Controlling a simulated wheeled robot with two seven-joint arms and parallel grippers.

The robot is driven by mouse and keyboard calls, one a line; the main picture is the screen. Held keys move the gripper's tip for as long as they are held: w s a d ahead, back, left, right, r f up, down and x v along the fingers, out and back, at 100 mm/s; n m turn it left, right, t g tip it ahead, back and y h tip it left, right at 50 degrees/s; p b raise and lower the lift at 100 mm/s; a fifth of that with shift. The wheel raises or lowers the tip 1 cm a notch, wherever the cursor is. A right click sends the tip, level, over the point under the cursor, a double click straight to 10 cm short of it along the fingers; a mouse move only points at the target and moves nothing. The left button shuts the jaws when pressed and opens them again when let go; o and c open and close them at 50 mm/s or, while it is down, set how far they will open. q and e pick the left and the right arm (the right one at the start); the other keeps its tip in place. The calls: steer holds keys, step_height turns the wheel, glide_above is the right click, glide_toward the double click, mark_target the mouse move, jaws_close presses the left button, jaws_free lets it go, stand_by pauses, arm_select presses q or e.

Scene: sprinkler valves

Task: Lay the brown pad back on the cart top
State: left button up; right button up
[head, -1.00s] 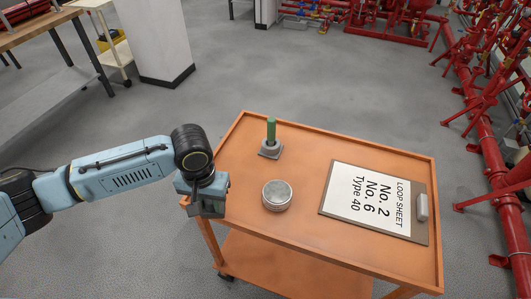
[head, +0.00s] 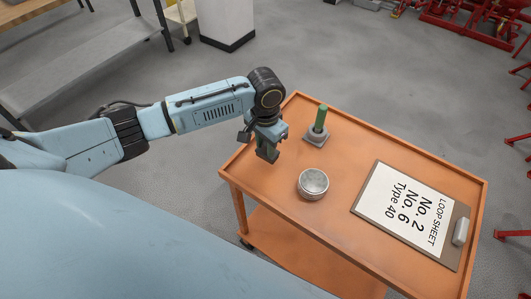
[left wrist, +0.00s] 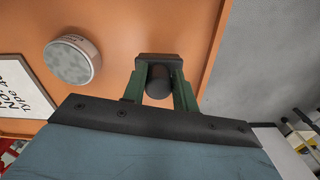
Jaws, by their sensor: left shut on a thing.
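The orange cart top (head: 330,225) fills the right-middle of the head view. My left gripper (head: 267,153) is over its left part, left of the round tin and the green peg; the fingers point down. In the left wrist view, the green fingers (left wrist: 158,85) are shut on a small dark, rounded piece (left wrist: 158,83), which I take to be the brown pad. It is mostly hidden, and its brown colour is hard to make out. The orange top lies behind it; I cannot tell whether it touches. My right gripper is not in view.
A grey round tin (head: 313,183), a green peg on a grey base (head: 319,122) and a clipboard with a loop sheet (head: 412,210) are on the cart. The top is bare along its left side and front. Red pipes (head: 460,20) stand beyond.

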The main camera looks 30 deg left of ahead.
mark_target(265, 152)
arm_select(q)
steer(key=shift+f, duration=1.9)
steer(key=shift+f, duration=0.15)
steer(key=o, duration=0.9)
steer(key=shift+o, duration=0.2)
step_height(265, 152, up, 12)
steer(key=shift+r+p, duration=0.2)
steer(key=shift+p, duration=0.4)
